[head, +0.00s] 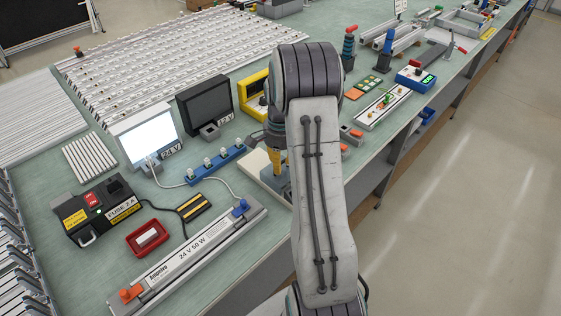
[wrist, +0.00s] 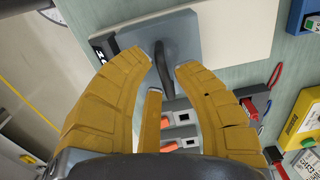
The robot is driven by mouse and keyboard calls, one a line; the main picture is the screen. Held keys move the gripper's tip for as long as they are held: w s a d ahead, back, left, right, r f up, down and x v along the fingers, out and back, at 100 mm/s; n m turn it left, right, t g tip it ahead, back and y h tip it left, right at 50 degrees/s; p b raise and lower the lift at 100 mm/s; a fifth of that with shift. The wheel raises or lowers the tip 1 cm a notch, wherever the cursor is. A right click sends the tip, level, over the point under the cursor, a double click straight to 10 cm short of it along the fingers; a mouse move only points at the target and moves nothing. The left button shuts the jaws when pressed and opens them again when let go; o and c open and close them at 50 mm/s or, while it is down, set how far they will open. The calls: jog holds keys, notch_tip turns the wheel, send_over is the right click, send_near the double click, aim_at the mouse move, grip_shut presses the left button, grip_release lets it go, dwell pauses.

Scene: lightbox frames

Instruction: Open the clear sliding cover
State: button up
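A blue-grey plate (wrist: 195,30) with a dark upright handle (wrist: 163,62) lies on a cream board (wrist: 240,28) in the wrist view. The plate may be the clear sliding cover; it looks tinted, and I cannot tell if it is see-through. My gripper (wrist: 164,59) has yellow fingers spread apart, with the handle between the tips. I cannot tell whether a finger touches it. In the head view my gripper (head: 275,162) points down over the cream board (head: 255,171), and my arm hides much of this spot.
A blue strip of switches (head: 215,165) and a long 24 V 50 W unit (head: 190,258) lie to the left. A lit white panel (head: 147,135) and a dark screen (head: 205,104) stand behind. Grey blocks with orange parts (wrist: 180,142) sit close to the fingers. The bench edge is near.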

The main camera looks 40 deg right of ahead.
jog(key=c, duration=0.4)
grip_shut()
jog(key=shift+s, duration=0.1)
jog(key=w, duration=0.2)
jog(key=w+p, duration=0.1)
jog(key=w, duration=0.1)
jog(key=w+a+p, duration=0.1)
jog(key=w, duration=0.2)
jog(key=shift+w, duration=0.1)
jog(key=shift+w+a+f+p, duration=0.15)
jog(key=shift+w+p, duration=0.2)
jog(key=shift+w, duration=0.3)
grip_release()
jog(key=o, duration=0.8)
jog(key=shift+w, duration=0.15)
jog(key=shift+c, duration=0.2)
jog(key=shift+r, duration=0.2)
